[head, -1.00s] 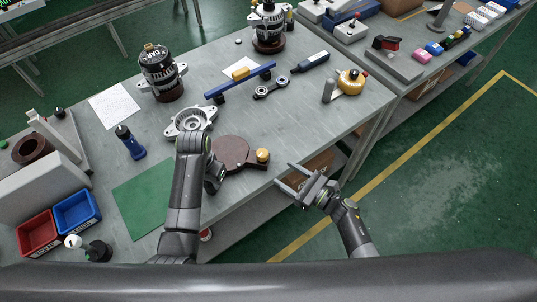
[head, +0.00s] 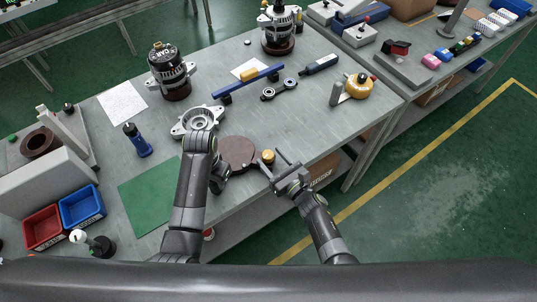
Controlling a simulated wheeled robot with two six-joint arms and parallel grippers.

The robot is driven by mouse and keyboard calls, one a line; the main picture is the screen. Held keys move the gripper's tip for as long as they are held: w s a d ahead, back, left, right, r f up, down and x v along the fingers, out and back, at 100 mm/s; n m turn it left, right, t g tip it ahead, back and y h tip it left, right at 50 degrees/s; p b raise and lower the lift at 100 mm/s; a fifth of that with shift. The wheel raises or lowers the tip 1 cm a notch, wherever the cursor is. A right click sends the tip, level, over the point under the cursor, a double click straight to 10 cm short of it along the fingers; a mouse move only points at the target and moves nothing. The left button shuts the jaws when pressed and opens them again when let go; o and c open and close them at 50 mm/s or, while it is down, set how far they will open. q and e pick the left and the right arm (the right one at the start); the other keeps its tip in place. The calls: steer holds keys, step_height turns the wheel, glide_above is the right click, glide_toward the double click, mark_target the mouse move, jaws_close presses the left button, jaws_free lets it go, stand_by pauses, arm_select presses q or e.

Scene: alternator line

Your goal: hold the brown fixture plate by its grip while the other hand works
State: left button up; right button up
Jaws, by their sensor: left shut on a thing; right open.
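My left gripper (head: 221,182) is at the plate's near left edge, shut on the plate. Its fingertips and the grip itself are mostly hidden by my wrist and arm. My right gripper (head: 272,161) is open and empty, with its fingers pointing at the plate's right side, close to the yellow knob; I cannot tell whether they touch it.
A silver housing (head: 197,121) sits just behind my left arm. A green mat (head: 150,193) lies to the left.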

steer(key=shift+x, duration=1.05)
steer(key=c, duration=1)
steer(key=shift+n+g+y, duration=0.3)
steer(key=shift+n+y, duration=0.1)
steer(key=n+g+y, duration=0.2)
steer(key=g, duration=0.1)
steer(key=shift+w+y, duration=0.1)
steer(key=shift+y, duration=0.3)
steer(key=shift+n+g+y, duration=1)
steer(key=shift+n+g, duration=0.4)
steer(key=shift+g, duration=0.2)
